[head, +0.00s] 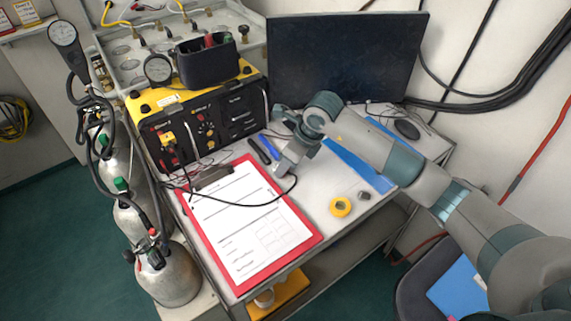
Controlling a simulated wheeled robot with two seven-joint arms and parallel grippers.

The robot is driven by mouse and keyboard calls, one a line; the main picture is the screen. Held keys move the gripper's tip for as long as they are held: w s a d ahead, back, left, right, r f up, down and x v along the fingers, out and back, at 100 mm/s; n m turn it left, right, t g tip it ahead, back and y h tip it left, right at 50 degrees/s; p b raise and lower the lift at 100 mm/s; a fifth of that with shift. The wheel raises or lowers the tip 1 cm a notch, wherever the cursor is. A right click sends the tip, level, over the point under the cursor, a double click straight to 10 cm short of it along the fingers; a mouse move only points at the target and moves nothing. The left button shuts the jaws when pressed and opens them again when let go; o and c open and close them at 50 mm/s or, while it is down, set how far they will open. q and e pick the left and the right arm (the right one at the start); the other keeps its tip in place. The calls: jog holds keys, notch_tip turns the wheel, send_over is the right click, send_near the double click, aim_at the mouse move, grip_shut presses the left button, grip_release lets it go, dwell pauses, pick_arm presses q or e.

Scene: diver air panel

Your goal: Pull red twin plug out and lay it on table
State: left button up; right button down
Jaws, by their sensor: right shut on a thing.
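My right gripper (284,167) is low over the table (325,192), just right of the clipboard's top edge. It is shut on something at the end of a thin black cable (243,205). The cable loops from the gripper across the clipboard to the front of the yellow and black air panel (205,118). The held thing is mostly hidden by the fingers; by its cable I take it for the red twin plug, but its red body does not show clearly. A yellow plug (168,140) sits in the panel's left part. My left gripper is out of view.
A red clipboard (309,236) with a form covers the table's left half. A blue marker (269,147), yellow tape roll (341,206) and blue folder (358,165) lie nearby. A monitor (345,55) stands behind. Gas cylinders (165,270) stand left.

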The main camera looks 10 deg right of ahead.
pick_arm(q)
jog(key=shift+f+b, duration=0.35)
pick_arm(e)
jog(key=shift+f, duration=0.3)
jog(key=c, duration=1.4)
grip_release()
jog(key=shift+o, duration=0.2)
jog(key=shift+d+r, duration=0.1)
jog(key=shift+r, duration=0.25)
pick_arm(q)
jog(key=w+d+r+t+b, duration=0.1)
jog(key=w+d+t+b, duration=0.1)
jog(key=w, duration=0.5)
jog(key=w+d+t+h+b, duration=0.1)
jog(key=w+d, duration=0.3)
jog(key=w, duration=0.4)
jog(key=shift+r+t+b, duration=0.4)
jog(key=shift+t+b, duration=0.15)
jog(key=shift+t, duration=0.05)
pick_arm(e)
jog(key=v, duration=1.6)
jog(key=shift+s+d+r, duration=0.15)
jog(key=shift+s+r, duration=0.05)
jog(key=shift+r, duration=0.1)
